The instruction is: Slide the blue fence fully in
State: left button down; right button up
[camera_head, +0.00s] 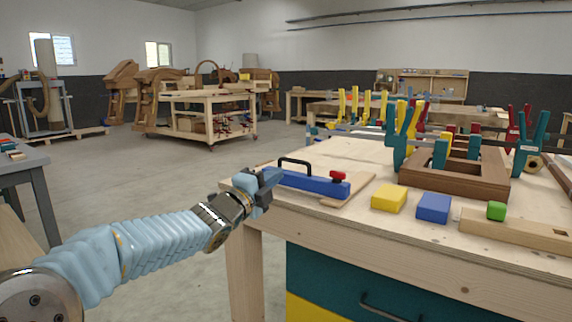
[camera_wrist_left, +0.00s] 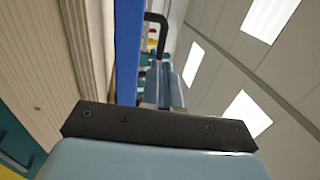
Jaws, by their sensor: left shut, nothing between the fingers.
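The blue fence (camera_head: 315,184) is a long blue bar lying on a thin wooden board (camera_head: 349,190) at the left end of the workbench. It has a black handle (camera_head: 294,161) and a red knob (camera_head: 338,175). My left gripper (camera_head: 270,176) is shut and empty at the fence's left end; I cannot tell whether it touches. In the left wrist view the blue fence (camera_wrist_left: 127,50) runs up beside the fingers (camera_wrist_left: 163,85), with the black handle (camera_wrist_left: 156,20) beyond. How far the fence is in is hard to judge. My right gripper is not in view.
A yellow block (camera_head: 389,198), a blue block (camera_head: 433,208) and a green block (camera_head: 496,210) on a wooden piece (camera_head: 520,232) sit along the bench front. A brown wooden frame (camera_head: 455,178) with upright clamps stands behind. Open floor lies left of the workbench (camera_head: 400,240).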

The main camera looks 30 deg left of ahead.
aim_at(292, 162)
pick_arm(q)
jog(key=p+x, duration=0.1)
jog(key=x, duration=0.4)
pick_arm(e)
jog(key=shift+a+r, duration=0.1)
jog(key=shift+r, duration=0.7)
